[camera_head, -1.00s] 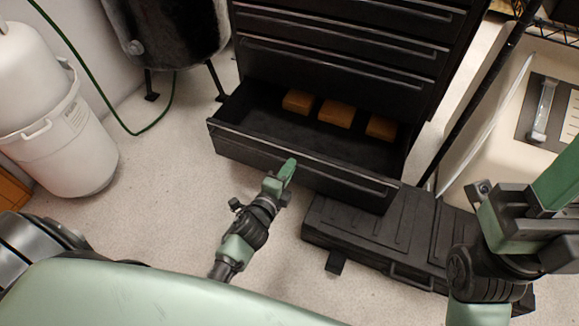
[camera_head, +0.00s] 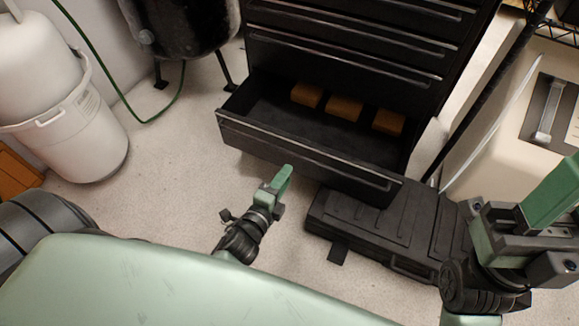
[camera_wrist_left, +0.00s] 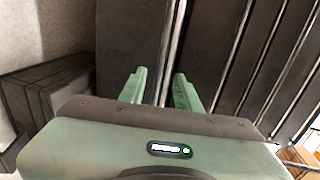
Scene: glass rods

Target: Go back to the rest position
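My left gripper (camera_head: 286,172) is in front of the open bottom drawer (camera_head: 270,143) of the black cabinet in the head view, a little apart from its front and holding nothing visible. In the left wrist view its two green fingers (camera_wrist_left: 160,82) stand apart with nothing gripped; the drawer's pale edge line runs behind the gap. My right gripper (camera_head: 555,195) is at the right edge of the head view, above the pale bench side; its fingertips overlap and run out of frame, so its opening cannot be told.
Three wooden blocks (camera_head: 343,108) lie in the drawer. A black case (camera_head: 365,225) lies on the floor in front of it. A white container (camera_head: 75,130) and a black tank (camera_head: 180,25) stand left. A clear glass piece (camera_head: 551,110) sits on the right bench.

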